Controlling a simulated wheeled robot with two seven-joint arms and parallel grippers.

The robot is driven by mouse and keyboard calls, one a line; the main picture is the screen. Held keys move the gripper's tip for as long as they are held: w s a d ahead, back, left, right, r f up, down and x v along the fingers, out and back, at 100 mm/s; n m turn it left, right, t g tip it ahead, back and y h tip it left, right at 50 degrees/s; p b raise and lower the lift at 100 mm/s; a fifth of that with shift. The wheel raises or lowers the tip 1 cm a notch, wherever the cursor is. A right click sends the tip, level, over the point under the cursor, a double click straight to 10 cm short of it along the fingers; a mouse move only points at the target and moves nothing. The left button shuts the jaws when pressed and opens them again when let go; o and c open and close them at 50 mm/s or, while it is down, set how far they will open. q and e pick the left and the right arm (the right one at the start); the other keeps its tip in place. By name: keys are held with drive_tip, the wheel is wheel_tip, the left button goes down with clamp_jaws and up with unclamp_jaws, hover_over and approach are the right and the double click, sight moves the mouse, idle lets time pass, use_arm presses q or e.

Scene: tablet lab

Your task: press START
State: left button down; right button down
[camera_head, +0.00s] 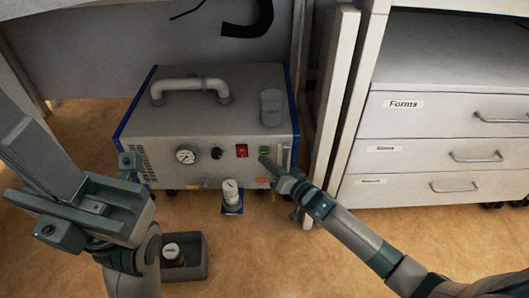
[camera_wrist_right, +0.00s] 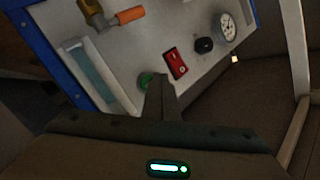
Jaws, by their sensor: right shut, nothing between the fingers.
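A grey machine with blue edges (camera_head: 225,130) stands on the floor under the bench. Its front panel carries a green button (camera_head: 264,150), which also shows in the right wrist view (camera_wrist_right: 146,79); no START lettering can be read. My right gripper (camera_head: 265,160) is shut and empty, its tips at the panel just below the green button. In the right wrist view the fingers (camera_wrist_right: 160,78) partly cover the button's edge; whether they touch it I cannot tell. My left gripper (camera_head: 95,205) is at the left, in front of the machine; its finger opening is unclear.
Left of the green button are a red switch (camera_head: 242,150), a black knob (camera_head: 217,153) and a gauge (camera_head: 186,155). A white-capped bottle (camera_head: 231,192) and a dark tray (camera_head: 184,262) are in front. Drawers (camera_head: 430,155) stand right.

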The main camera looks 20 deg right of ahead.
drive_tip(key=shift+w, duration=0.15)
idle(0.5)
drive_tip(key=shift+w+d+r, duration=0.1)
drive_tip(key=shift+w, duration=0.15)
drive_tip(key=shift+p, duration=0.3)
drive_tip(key=shift+w+d+r, duration=0.15)
drive_tip(key=shift+w+d, duration=0.05)
drive_tip(key=shift+d, duration=0.05)
drive_tip(key=shift+w, duration=0.15)
